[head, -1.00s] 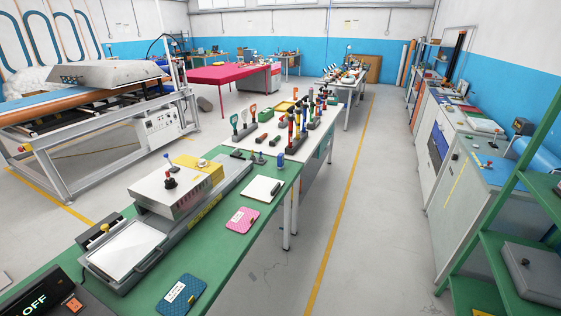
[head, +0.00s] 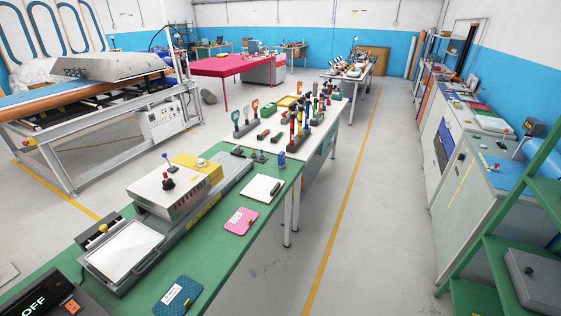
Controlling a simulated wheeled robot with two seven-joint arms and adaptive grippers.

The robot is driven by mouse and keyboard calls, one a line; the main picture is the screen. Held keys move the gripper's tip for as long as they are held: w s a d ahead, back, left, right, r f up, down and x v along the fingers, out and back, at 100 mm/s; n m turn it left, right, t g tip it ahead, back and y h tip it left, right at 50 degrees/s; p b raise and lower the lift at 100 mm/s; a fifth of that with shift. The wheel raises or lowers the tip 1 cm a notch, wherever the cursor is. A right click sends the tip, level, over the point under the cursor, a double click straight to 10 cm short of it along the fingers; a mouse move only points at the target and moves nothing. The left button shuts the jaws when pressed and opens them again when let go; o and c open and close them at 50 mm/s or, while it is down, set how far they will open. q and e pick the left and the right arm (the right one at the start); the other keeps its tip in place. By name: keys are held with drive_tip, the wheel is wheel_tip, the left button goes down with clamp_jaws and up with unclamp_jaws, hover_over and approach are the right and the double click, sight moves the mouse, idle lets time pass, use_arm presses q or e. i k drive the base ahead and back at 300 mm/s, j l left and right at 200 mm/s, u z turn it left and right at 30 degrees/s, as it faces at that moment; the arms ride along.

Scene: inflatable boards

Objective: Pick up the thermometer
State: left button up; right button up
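I cannot make out a thermometer for certain in the head view. Several small upright tools and handles in red, yellow, blue and black stand in racks (head: 297,143) on the white table (head: 279,172), too small to tell apart. Neither of my grippers is in view.
A green table (head: 224,265) in front bears a press machine (head: 125,250), a pink pad (head: 240,221), a blue pad (head: 178,295) and a notepad (head: 261,189). A green shelf (head: 507,215) stands at right. The floor (head: 375,225) between is clear.

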sight(282, 156)
drive_tip(key=i+l+u, duration=0.1)
drive_tip(key=i+l, duration=0.15)
drive_tip(key=i+l+u, duration=0.25)
drive_tip(key=i+l, duration=0.15)
drive_tip(key=l, duration=0.2)
drive_tip(key=i+l+u, duration=0.25)
drive_tip(key=l, duration=0.4)
drive_tip(key=i+l+u, duration=0.1)
drive_tip(key=i+l, duration=0.2)
drive_tip(key=i+l+u, duration=0.1)
drive_tip(key=l, duration=0.35)
drive_tip(key=i+l+u, duration=0.15)
drive_tip(key=l, duration=0.2)
